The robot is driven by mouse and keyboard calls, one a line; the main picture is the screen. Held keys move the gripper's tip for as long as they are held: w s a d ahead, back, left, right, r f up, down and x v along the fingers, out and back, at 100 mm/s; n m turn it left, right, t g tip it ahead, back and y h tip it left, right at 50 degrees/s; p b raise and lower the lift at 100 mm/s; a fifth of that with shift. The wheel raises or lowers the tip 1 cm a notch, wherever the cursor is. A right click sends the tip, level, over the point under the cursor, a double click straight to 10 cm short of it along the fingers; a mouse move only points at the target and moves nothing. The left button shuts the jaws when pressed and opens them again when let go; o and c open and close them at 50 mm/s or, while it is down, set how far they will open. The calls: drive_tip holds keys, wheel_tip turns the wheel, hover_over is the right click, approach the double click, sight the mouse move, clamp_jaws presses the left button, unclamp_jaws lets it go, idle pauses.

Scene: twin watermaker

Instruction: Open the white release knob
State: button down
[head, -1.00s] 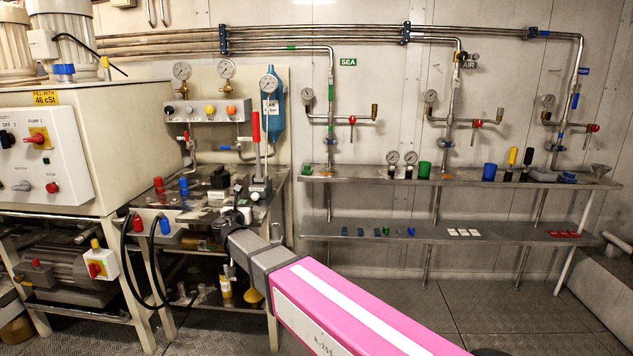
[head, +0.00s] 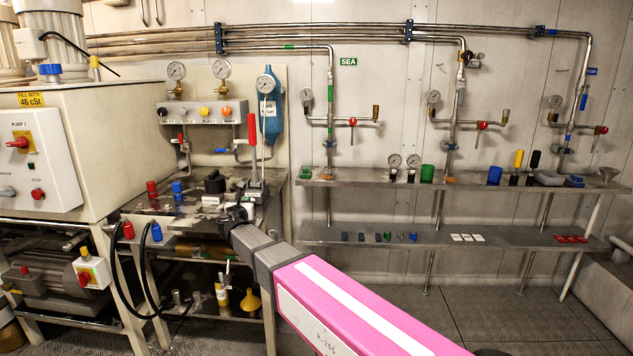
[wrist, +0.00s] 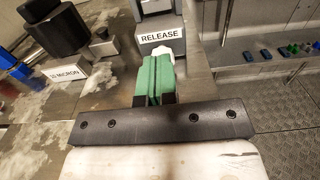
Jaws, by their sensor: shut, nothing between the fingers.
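The white release knob (wrist: 166,52) shows in the wrist view just below the RELEASE label (wrist: 160,36), directly past my fingertips. My gripper (wrist: 154,76) has green finger pads pressed together with nothing held between them. The tips overlap the knob's near side in the picture; I cannot tell whether they touch it. In the head view my gripper (head: 238,214) is at the bench, by the foot of the grey pump block with the upright red-handled lever (head: 252,135). The knob cannot be made out in that view, where my arm covers the area.
A black block stands by the 10 MICRON label (wrist: 68,75) to the left. Red caps (head: 152,189) and blue caps (head: 177,190) stand on the bench. A hand pump lever rises close beyond my gripper. The lower shelf (head: 340,235) with small parts is at right.

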drive_tip(key=w, duration=0.3)
drive_tip(key=shift+w+d, duration=0.1)
drive_tip(key=shift+w, duration=0.35)
drive_tip(key=shift+w+r, duration=0.15)
drive_tip(key=shift+w, duration=0.1)
drive_tip(key=shift+w+a+f, duration=0.2)
drive_tip(key=shift+a+f, duration=0.05)
drive_tip(key=shift+f, duration=0.05)
idle(0.7)
drive_tip(key=shift+r, duration=0.4)
drive_tip(key=shift+s+a, duration=0.15)
drive_tip(key=shift+s, duration=3.1)
drive_tip(key=shift+s+f, duration=0.1)
drive_tip(key=shift+s, duration=0.2)
